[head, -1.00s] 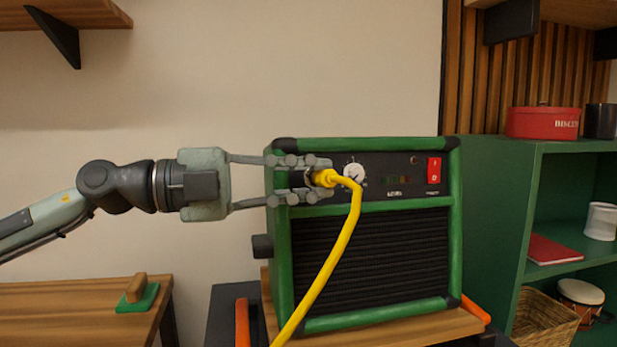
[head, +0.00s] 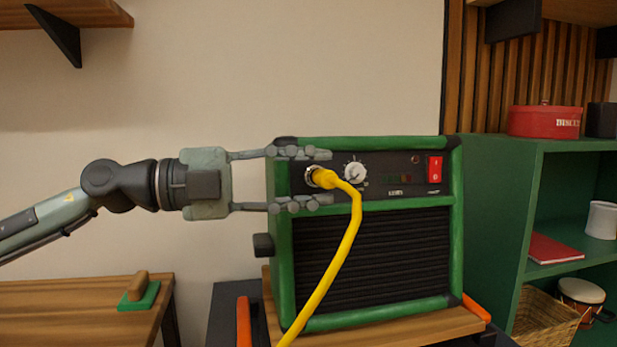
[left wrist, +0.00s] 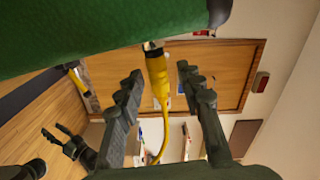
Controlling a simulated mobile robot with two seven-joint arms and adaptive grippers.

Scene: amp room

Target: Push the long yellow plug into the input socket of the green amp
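The green amp (head: 365,318) stands upright on a wooden board. The long yellow plug (head: 325,179) is at the socket ring (head: 310,177) at the left of its panel, its cable bending down. In the left wrist view the plug (left wrist: 157,75) points at the amp's green edge (left wrist: 110,32), with a little metal showing between. How deep it sits I cannot tell. My left gripper (head: 327,178) is open, one finger above and one below the plug, both apart from it. My right gripper (left wrist: 62,138) appears in the left wrist view, fingers parted and empty.
A white knob (head: 355,171) and a red switch (head: 434,169) are on the panel right of the plug. A green shelf (head: 490,205) stands at the right. A wooden table (head: 70,300) with a green-based block (head: 138,296) is at the lower left.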

